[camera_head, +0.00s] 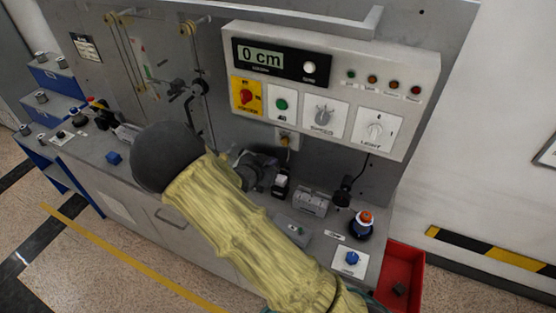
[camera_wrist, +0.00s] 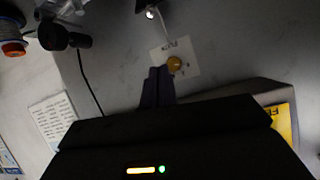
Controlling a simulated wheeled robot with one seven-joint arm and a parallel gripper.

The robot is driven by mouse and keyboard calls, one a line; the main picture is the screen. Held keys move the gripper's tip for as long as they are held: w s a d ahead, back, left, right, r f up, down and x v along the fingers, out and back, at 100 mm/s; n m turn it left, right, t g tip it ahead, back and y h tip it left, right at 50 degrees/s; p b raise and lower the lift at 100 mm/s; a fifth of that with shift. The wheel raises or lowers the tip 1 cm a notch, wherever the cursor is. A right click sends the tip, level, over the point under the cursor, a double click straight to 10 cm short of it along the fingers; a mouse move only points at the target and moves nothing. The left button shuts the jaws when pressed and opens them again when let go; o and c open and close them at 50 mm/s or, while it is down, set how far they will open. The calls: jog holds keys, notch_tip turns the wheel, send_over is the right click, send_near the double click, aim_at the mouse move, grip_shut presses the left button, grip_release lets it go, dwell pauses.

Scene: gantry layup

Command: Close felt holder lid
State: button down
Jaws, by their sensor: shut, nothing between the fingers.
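My gripper (camera_wrist: 158,73) is shut and empty in the wrist view. Its dark fingers sit close together, just beside a yellow knob (camera_wrist: 176,64) on a white labelled plate; I cannot tell if they touch. In the head view my gripper (camera_head: 268,160) is partly hidden behind my yellow-sleeved arm, in front of the panel below the same knob (camera_head: 284,142). I cannot identify the felt holder or its lid for certain. A small grey box (camera_head: 311,204) and a black-and-white block (camera_head: 281,186) stand on the bench to the gripper's lower right.
A control panel (camera_head: 330,88) with switches and a "0 cm" display juts out above the bench. Blue stepped shelves (camera_head: 52,77) hold spools at left.

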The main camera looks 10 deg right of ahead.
jog(key=shift+f, duration=0.15)
jog(key=p, duration=0.4)
send_over(282, 170)
jog(key=f, duration=0.4)
jog(key=shift+w+d, duration=0.15)
jog(key=shift+d, duration=0.05)
jog(key=shift+a+f+p, duration=0.1)
jog(key=shift+f+p, duration=0.2)
jog(key=shift+f, duration=0.05)
jog(key=shift+s+a+f+p, duration=0.65)
jog(key=shift+a+f+p, duration=0.15)
jog(key=shift+a+f, duration=0.15)
jog(key=shift+f, duration=0.3)
jog(key=shift+s, duration=0.1)
jog(key=shift+f+b, duration=0.2)
jog(key=shift+b, duration=0.1)
